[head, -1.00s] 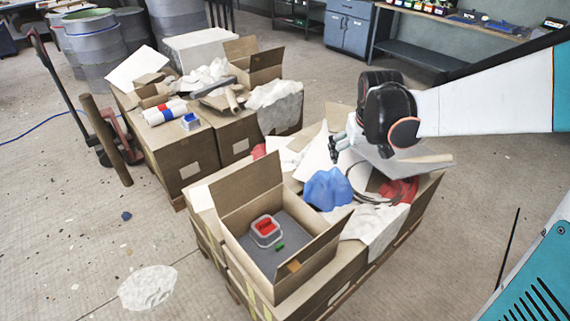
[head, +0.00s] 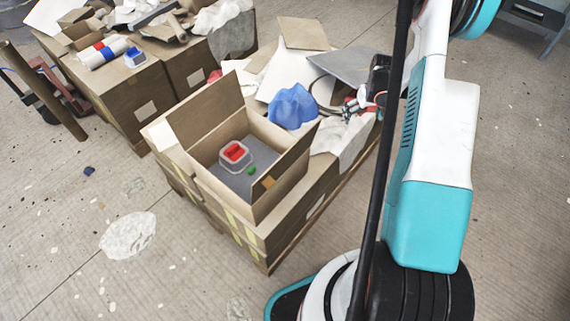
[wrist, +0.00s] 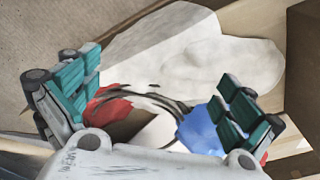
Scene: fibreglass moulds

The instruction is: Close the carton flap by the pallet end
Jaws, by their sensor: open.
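The open carton (head: 240,203) stands on the near end of the pallet load in the head view. A tall flap (head: 205,112) stands up on its far left side, and another flap (head: 288,165) with an orange-brown patch leans outward on its right side. Inside, on a grey bottom, are a grey container with red contents (head: 235,154) and a small green piece (head: 251,170). My gripper (head: 354,106) is open and empty to the right of the carton, beyond the right flap and apart from it. The wrist view shows its spread teal-padded fingers (wrist: 160,105) above white cloth.
A blue lump (head: 292,106), white sheets and crumpled white cloth (head: 342,137) lie on the load beside my gripper. A second loaded pallet (head: 135,98) stands at the upper left.

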